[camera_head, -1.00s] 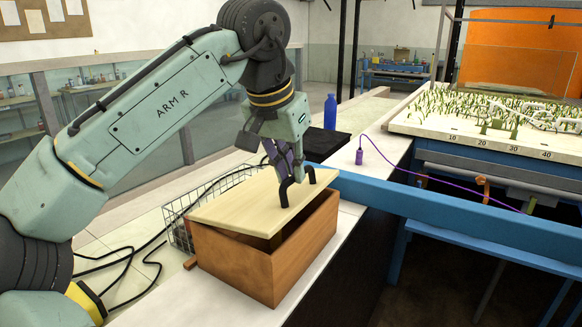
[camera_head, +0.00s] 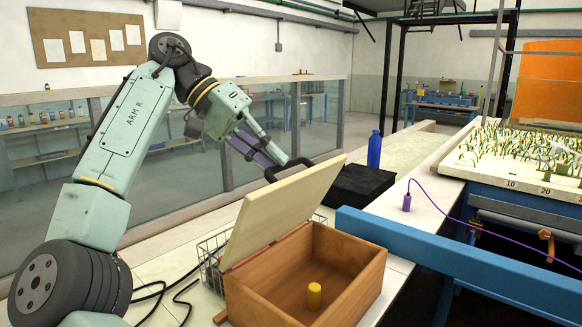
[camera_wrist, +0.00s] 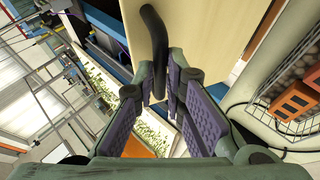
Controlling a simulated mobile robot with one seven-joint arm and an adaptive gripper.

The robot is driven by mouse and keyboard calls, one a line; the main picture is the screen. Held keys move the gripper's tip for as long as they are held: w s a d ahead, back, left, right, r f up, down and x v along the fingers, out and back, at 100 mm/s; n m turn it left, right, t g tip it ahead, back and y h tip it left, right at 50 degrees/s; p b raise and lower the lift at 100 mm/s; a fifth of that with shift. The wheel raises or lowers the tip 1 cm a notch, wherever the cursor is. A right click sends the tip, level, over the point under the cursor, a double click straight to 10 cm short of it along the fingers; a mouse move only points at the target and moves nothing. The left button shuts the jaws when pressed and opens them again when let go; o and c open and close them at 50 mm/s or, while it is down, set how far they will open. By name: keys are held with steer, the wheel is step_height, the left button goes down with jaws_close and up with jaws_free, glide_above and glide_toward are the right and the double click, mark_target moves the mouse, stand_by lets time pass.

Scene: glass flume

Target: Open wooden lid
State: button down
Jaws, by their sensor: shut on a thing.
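The wooden lid (camera_head: 280,208) is pale and stands steeply tilted up on the rear left edge of the brown wooden box (camera_head: 345,283). The box is open at the top, and a yellow cylinder (camera_head: 314,296) stands inside it. The lid's black handle (camera_head: 288,166) is at its raised edge. My gripper (camera_head: 277,163) is at the handle, shut on it. In the wrist view the dark handle (camera_wrist: 155,40) runs down between the fingers of my gripper (camera_wrist: 158,92), with the pale lid (camera_wrist: 205,30) behind it.
A wire basket (camera_head: 212,262) stands behind the box on the left. A black slab (camera_head: 360,187) and a blue bottle (camera_head: 375,149) are beyond it. A blue beam (camera_head: 450,260) runs close along the box's right side. Black cables (camera_head: 165,290) lie on the bench at left.

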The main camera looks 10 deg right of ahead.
steer(key=shift+w+a+f, duration=0.25)
steer(key=shift+w+a, duration=0.55)
steer(key=shift+w, duration=0.05)
steer(key=shift+w+a+f, duration=0.2)
steer(key=shift+w+a, duration=0.55)
steer(key=shift+w, duration=0.05)
steer(key=c, duration=2.1)
jaws_free()
steer(key=shift+o, duration=1.3)
steer(key=shift+w+f, duration=0.2)
steer(key=shift+w, duration=0.05)
steer(key=shift+o, duration=0.9)
steer(key=shift+s+d+r, duration=0.1)
steer(key=shift+r, duration=0.2)
steer(key=shift+s, duration=0.1)
